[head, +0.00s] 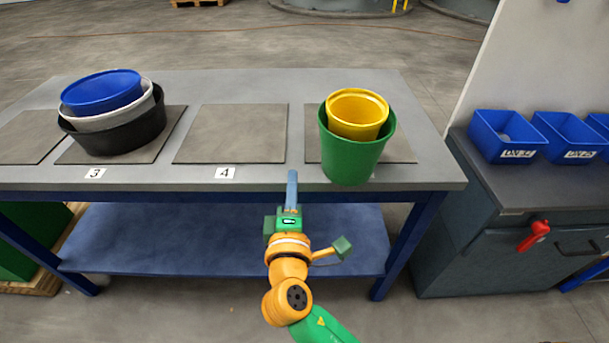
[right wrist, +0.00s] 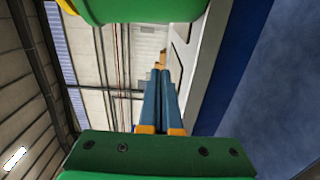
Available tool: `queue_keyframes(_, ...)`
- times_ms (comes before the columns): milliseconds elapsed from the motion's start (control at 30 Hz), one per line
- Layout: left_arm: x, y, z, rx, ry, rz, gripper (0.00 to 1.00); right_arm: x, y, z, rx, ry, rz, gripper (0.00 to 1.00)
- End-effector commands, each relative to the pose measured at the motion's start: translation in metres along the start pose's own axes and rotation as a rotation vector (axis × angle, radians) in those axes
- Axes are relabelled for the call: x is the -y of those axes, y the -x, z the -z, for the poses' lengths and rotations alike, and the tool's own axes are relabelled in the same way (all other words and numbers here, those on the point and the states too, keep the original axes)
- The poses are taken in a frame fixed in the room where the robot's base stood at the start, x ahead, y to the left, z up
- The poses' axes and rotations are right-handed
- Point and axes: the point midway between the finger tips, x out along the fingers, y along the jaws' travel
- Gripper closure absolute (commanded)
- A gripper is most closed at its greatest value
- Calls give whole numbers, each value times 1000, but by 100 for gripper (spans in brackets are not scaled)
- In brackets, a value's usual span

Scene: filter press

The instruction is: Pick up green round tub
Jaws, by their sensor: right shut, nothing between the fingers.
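The green round tub (head: 350,160) stands upright at the right end of the grey bench. A yellow tub (head: 357,115) is nested inside it, its rim above the green rim. My right gripper (head: 292,176) is at the bench's front edge, left of the green tub and apart from it. Its fingers are shut with nothing between them, as the right wrist view (right wrist: 162,70) also shows. Part of the green tub (right wrist: 140,8) fills the top of the right wrist view. My left gripper is not in view.
The grey bench (head: 250,85) has dark mats; the mat above label 4 (head: 230,135) is empty. A stack of black (head: 115,135), grey and blue tubs (head: 102,92) stands at left. Blue bins (head: 507,135) sit on a cabinet (head: 490,235) at right. A blue lower shelf (head: 200,240) lies under the bench.

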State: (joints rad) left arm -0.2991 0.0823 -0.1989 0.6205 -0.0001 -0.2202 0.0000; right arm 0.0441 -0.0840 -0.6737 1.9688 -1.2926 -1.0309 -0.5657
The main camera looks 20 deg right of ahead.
Motion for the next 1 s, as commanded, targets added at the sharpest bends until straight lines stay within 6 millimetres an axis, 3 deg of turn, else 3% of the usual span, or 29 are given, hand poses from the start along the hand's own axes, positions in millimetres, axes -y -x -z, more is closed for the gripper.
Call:
queue_keyframes(167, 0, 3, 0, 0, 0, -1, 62, -4, -21, -2, 11, 13, -6, 100)
queue_keyframes(533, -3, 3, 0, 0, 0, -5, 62, -2, -101, -2, 9, 10, -3, 100)
queue_keyframes(733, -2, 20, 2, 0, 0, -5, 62, -3, -89, -31, 8, 10, 1, 100)
queue_keyframes(1000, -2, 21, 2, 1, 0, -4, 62, -1, -86, -40, 6, 8, 0, 100)
